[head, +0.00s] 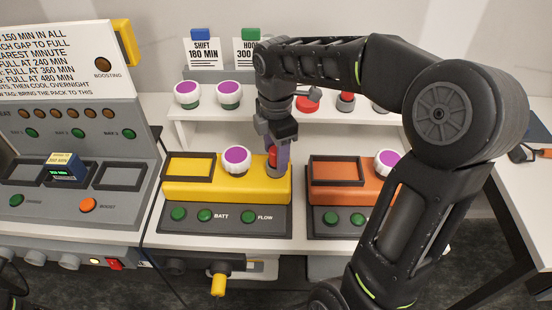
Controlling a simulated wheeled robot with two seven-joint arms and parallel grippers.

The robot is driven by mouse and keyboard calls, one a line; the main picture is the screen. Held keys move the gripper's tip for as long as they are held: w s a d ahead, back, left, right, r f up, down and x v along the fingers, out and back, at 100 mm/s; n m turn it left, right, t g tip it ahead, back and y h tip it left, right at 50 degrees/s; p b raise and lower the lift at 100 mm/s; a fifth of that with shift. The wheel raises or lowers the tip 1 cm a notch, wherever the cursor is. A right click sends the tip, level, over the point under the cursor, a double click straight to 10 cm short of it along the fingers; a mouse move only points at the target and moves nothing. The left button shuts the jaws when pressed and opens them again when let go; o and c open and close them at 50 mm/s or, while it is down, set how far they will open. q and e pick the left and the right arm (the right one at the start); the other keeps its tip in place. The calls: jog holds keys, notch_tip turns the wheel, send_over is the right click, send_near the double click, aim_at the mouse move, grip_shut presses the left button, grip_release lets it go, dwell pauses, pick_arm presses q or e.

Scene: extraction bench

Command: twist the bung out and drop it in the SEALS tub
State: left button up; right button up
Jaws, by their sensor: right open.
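My right gripper (275,153) reaches down from the right to the right end of the yellow unit (212,192). It is open, with its fingers beside a small red piece (272,157) on top of that unit, which looks like the bung. The fingers hide part of the red piece, and I cannot tell whether they touch it. A purple-topped white canister (235,160) sits just left of the gripper. I can read no SEALS label on any tub.
An orange unit (370,175) with another purple-topped canister (386,162) stands to the right, partly behind my arm. A white shelf (210,113) behind holds canisters and red-topped items. The charger console (70,130) stands left.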

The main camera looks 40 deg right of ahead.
jog(key=m, duration=1.4)
jog(key=shift+b, duration=0.35)
grip_shut()
